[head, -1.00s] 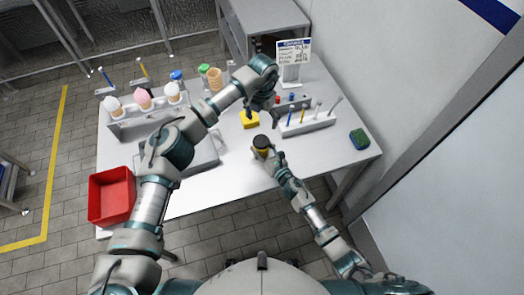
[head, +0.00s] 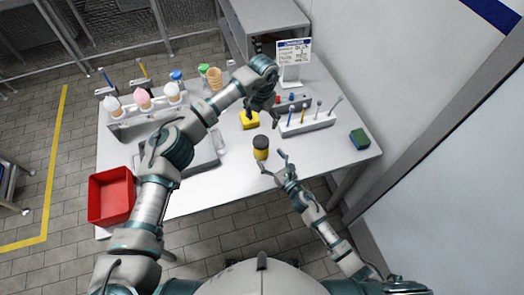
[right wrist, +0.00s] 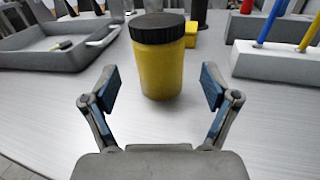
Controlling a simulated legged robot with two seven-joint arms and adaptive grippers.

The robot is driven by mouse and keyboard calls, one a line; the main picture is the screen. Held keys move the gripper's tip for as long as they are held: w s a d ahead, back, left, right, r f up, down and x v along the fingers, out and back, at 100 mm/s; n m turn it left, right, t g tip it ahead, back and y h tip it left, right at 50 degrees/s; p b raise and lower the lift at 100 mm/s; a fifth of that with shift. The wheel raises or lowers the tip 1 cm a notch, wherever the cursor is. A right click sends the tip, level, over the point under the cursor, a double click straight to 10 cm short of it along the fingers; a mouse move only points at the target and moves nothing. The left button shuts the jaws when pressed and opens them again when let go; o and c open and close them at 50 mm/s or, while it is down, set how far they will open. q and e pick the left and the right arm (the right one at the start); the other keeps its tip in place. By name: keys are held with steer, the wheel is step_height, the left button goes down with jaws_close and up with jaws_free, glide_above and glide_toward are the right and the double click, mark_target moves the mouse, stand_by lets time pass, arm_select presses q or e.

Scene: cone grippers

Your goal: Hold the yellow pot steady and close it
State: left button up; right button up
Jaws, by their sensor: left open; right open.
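The yellow pot (head: 261,155) stands upright on the table with its black lid (head: 260,142) sitting on top. In the right wrist view the pot (right wrist: 162,72) is straight ahead, and the ribbed lid (right wrist: 157,26) looks level on it. My right gripper (head: 275,161) is open and empty, its fingers spread just in front of the pot, apart from it. The blue finger pads (right wrist: 160,88) show on both sides of the pot in the wrist view. My left gripper (head: 261,112) is open, behind the pot, above a yellow block.
The yellow block (head: 250,121) sits behind the pot. A holder with upright tools (head: 308,126) is to the right. A grey tray (head: 205,160) lies to the left, partly behind my left arm. A red bin (head: 111,197) and a green-blue sponge (head: 360,138) are near the edges.

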steer(key=v, duration=0.6)
steer(key=shift+s+d, duration=0.1)
stand_by(0.4)
